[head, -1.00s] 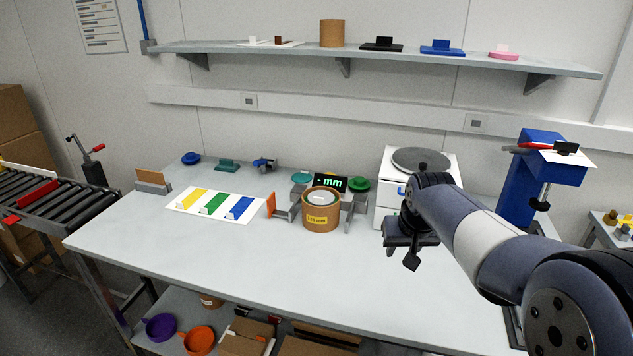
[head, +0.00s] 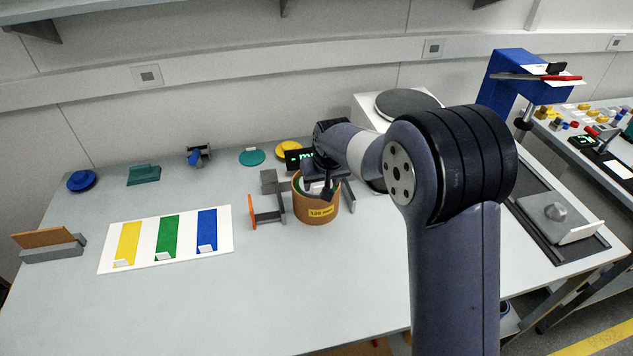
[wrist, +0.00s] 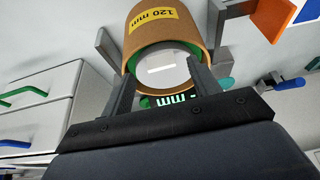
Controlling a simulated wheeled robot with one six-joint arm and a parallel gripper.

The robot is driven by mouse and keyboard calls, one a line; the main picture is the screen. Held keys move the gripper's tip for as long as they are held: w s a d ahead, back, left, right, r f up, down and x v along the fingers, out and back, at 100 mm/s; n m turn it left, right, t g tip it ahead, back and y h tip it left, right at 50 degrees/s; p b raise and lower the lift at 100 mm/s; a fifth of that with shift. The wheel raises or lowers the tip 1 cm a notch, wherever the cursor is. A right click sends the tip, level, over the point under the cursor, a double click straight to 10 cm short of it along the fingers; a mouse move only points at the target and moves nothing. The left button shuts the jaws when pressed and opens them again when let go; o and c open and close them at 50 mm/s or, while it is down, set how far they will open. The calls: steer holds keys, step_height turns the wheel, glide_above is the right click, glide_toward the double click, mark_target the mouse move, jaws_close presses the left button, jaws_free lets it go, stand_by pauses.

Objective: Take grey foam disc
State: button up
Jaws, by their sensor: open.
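A pale grey disc (wrist: 166,80) with a white label sits inside the mouth of a brown tube (wrist: 150,35) marked 120 mm, with a green rim around it. In the head view the tube (head: 316,206) stands upright on the table, and the disc is mostly hidden by my arm's end. My gripper (wrist: 160,72) is open. In the wrist view its two fingers show on either side of the tube's mouth, with the disc between them; whether they touch anything I cannot tell. In the head view my gripper (head: 326,186) is over the tube's opening.
Grey brackets and an orange plate (head: 252,212) stand beside the tube. A lit display (head: 298,157) is behind it. A white drawer unit (wrist: 40,95) is close by. A white board with yellow, green and blue strips (head: 226,240) lies left. The table's front is clear.

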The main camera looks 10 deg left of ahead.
steer(key=shift+w+a+f, duration=0.3)
steer(key=shift+f, duration=0.15)
steer(key=shift+w+f, duration=0.15)
steer(key=shift+f, duration=0.3)
steer(key=shift+c, duration=0.4)
steer(key=c, duration=0.8)
